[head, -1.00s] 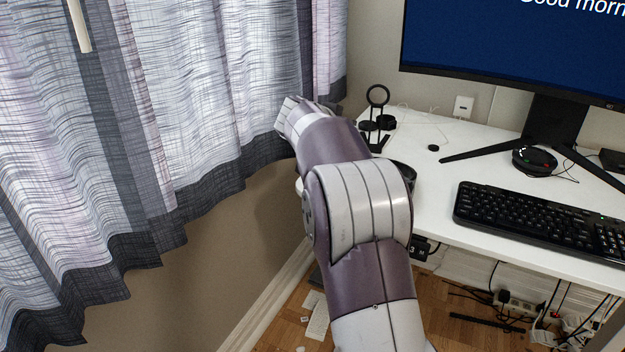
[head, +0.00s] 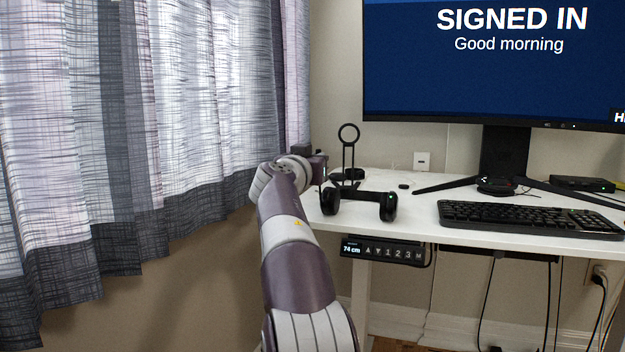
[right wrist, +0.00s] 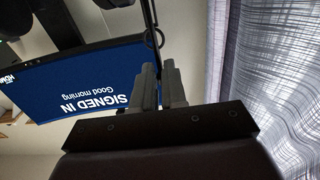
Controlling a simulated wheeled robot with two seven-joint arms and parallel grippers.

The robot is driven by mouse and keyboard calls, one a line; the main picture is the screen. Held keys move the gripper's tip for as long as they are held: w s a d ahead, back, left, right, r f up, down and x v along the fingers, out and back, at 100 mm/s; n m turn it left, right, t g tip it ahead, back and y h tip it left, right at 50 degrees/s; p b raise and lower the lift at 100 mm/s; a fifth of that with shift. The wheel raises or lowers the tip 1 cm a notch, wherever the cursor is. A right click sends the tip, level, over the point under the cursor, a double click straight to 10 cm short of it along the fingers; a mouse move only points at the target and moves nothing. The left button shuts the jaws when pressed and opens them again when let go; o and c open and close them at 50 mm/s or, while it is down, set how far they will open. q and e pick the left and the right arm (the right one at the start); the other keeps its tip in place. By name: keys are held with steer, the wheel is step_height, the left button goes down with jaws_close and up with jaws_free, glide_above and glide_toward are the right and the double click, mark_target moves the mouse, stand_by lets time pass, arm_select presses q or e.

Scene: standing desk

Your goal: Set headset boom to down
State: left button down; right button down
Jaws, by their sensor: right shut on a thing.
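The black headset (head: 364,196) lies on the white desk near its front left edge, an ear cup at each end. Its thin dark boom (head: 322,190) stands up beside the left ear cup. My right gripper (head: 322,165) is at the top of this boom, above the left ear cup, shut on it. The exact grip point is too small to make out. My left gripper is not in view.
A black ring-topped stand (head: 349,150) rises just behind the headset. The keyboard (head: 530,219) and monitor (head: 490,65) are to the right. The curtain (head: 180,120) hangs close on the left. A height control panel (head: 383,251) is under the desk's front edge.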

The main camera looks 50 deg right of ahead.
stand_by(0.4)
steer(key=c, duration=1.4)
jaws_free()
steer(key=shift+a, duration=0.1)
steer(key=b+v, duration=0.2)
steer(key=v, duration=1)
steer(key=shift+s+a+f, duration=0.15)
steer(key=shift+a, duration=0.1)
